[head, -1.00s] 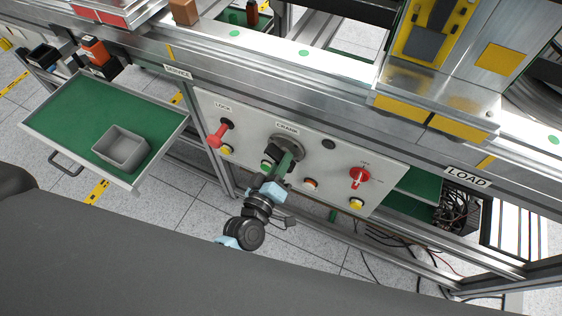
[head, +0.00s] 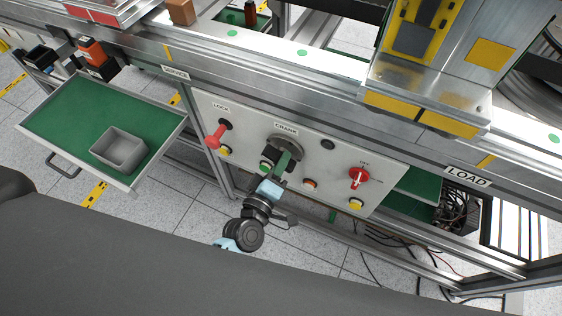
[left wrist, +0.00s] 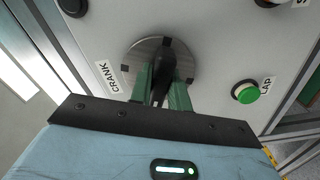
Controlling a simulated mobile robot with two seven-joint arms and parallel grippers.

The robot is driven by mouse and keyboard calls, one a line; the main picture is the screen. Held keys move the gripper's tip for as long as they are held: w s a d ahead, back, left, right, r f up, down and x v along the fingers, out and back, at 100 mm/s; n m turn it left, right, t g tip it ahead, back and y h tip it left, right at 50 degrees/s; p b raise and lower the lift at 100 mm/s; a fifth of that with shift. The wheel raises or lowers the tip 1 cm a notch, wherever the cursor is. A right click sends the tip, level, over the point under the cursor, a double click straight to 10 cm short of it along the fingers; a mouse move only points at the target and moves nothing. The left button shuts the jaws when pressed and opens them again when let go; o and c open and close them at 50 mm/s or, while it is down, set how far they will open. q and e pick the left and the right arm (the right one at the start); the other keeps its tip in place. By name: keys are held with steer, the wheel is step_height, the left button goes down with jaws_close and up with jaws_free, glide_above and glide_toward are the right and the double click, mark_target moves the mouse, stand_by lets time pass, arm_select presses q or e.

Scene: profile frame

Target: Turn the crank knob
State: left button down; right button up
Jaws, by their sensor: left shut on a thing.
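The crank is a grey round disc (head: 290,143) on a white panel under the label CRANK. In the left wrist view its disc (left wrist: 143,52) carries a black knob (left wrist: 164,66). My left gripper (head: 283,162) reaches up to the crank from below. In the left wrist view its green fingers (left wrist: 162,92) lie on either side of the black knob, shut on it. The fingers hide part of the knob and of the disc. My right gripper is in neither view.
The panel also has a red LOCK handle (head: 215,138), a red rotary switch (head: 359,178) and several push buttons. A green button (left wrist: 246,92) sits close to the crank. An open green drawer (head: 85,115) with a grey bin (head: 120,150) stands out at left.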

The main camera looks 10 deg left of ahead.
arm_select(q)
steer(key=c, duration=1.3)
jaws_free()
steer(key=s, duration=0.2)
steer(key=s+a, duration=0.1)
steer(key=s, duration=0.4)
steer(key=shift+s+a, duration=0.25)
steer(key=shift+s, duration=0.1)
